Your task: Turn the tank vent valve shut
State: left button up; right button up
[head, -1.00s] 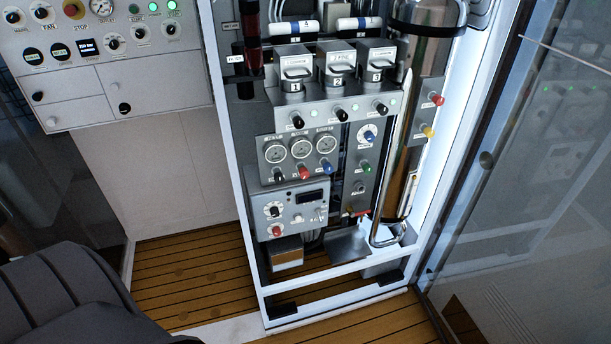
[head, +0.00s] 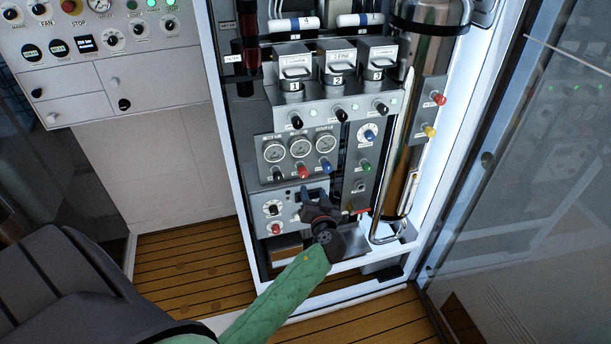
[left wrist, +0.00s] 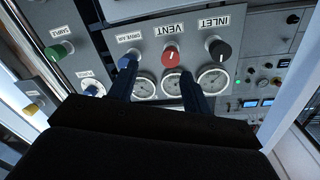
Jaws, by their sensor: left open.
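The vent valve is a red knob (head: 302,172) under the middle gauge of the panel. In the left wrist view it is the red knob (left wrist: 171,54) labelled VENT, with a white mark on it. My left gripper (head: 314,192) is in front of the panel, just below the knob row. In the left wrist view its two dark blue fingers (left wrist: 158,72) are apart and empty, pointing toward the row, with the red knob beyond the gap between them. I cannot tell the remaining distance to the knob. My right gripper is in neither view.
Beside the vent knob are a black INLET knob (left wrist: 220,50) and a blue DRIVE AIR knob (left wrist: 128,61). A green SAMPLE knob (left wrist: 62,50) is farther along. Gauges (head: 301,147) sit above the row. A glass door (head: 545,170) stands at the right.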

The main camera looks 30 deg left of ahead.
aim_at(304, 175)
pick_arm(q)
jog(key=n, duration=0.2)
jog(key=a+r+n+y, duration=0.1)
jog(key=shift+s+n+g, duration=0.3)
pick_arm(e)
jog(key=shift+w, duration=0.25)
pick_arm(q)
jog(key=p+x, duration=0.4)
jog(key=x, duration=0.2)
jog(key=shift+w+a, duration=0.25)
jog(key=shift+w, duration=0.05)
jog(key=shift+w+a+f, duration=0.1)
jog(key=shift+w+a, duration=0.15)
jog(key=shift+a, duration=0.05)
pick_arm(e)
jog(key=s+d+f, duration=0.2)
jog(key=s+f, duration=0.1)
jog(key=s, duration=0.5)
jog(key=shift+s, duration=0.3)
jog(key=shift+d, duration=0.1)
pick_arm(q)
jog(key=c, duration=1)
jog(key=shift+o, duration=0.2)
